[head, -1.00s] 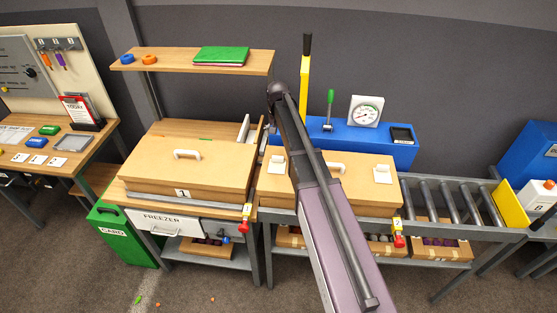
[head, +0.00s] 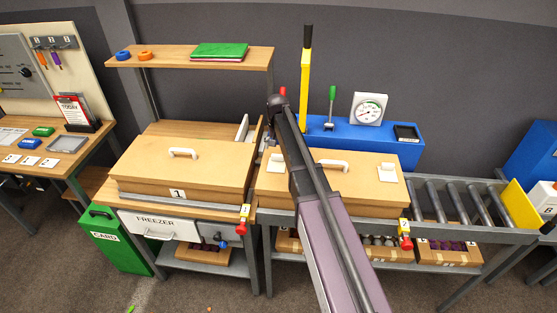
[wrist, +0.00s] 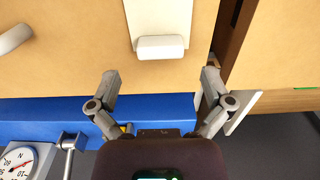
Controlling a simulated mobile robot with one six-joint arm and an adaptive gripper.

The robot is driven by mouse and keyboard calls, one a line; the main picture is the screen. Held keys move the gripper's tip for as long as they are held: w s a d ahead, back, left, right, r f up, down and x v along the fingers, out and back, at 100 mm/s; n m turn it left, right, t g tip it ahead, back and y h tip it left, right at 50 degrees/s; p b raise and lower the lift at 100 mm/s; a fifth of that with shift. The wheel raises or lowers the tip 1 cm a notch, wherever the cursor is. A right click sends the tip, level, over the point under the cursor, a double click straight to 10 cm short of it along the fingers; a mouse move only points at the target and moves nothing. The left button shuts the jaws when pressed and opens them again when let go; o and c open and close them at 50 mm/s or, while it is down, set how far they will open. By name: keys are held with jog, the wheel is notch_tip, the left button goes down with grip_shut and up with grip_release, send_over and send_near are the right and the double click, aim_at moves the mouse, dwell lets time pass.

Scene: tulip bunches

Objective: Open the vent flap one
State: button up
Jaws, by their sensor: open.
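A white flap plate with a raised white lip (wrist: 160,47) lies on a tan lid at the top middle of the wrist view. In the head view it (head: 276,157) shows partly beside my arm, at the left end of the right-hand lid (head: 345,190). A second white flap (head: 387,173) is at that lid's right end. I cannot tell which flap bears the number one. My gripper (wrist: 161,78) is open and empty, its fingers spread just short of the lip and apart from it. The head view does not show the fingers clearly.
White handles (head: 183,153) stand up from both lids. Behind the right-hand lid are a blue case (head: 345,143), a dial (head: 369,108), a green-knobbed lever (head: 332,100) and a tall yellow post (head: 306,70). A gap separates the two lids.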

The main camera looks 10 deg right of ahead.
aim_at(278, 155)
jog(key=shift+f+b, duration=1.75)
jog(key=shift+f, duration=0.3)
